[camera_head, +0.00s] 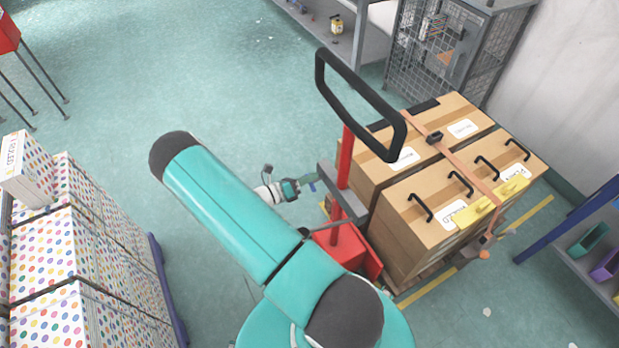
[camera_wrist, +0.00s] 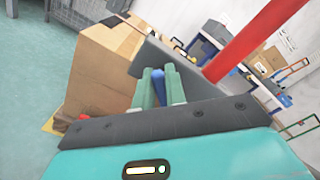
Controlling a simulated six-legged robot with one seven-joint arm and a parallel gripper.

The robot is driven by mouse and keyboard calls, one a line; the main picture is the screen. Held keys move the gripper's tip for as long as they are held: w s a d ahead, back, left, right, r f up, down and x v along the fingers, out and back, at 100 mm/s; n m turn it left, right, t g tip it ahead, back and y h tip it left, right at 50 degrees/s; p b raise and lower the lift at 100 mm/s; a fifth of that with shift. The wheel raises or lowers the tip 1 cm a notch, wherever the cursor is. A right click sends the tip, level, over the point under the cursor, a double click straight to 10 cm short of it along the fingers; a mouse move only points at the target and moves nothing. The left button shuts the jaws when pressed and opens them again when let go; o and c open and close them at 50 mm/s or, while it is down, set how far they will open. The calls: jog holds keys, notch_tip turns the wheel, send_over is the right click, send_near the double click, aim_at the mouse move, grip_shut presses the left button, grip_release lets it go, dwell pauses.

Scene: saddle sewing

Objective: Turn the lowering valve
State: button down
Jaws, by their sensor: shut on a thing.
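A red pallet jack (camera_head: 345,247) with a black loop handle (camera_head: 360,98) stands under the load of cardboard boxes. My gripper (camera_head: 307,183) reaches in from the left at the grey crosspiece (camera_head: 345,193) on the jack's red column. In the wrist view, the two pale green fingers of my gripper (camera_wrist: 159,75) are closed around a slim blue piece (camera_wrist: 158,90), which looks like the lowering valve's lever. The grey crosspiece and red column (camera_wrist: 252,40) are close beside the fingers. The rest of the valve is hidden, and its turn angle cannot be told.
Large strapped cardboard boxes (camera_head: 405,225) stand right of the jack. Dotted boxes (camera_head: 75,250) are stacked at the left. A wire cage (camera_head: 435,50) stands at the back, and shelving (camera_head: 590,230) at the right. The floor between the stacks is mostly clear.

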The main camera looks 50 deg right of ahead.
jog(key=n, duration=0.6)
jog(key=shift+w+f, duration=0.25)
jog(key=shift+f, duration=0.15)
jog(key=shift+n, duration=0.3)
jog(key=c, duration=1.4)
grip_release()
jog(key=shift+c, duration=0.2)
jog(key=v, duration=1.3)
jog(key=shift+a, duration=0.35)
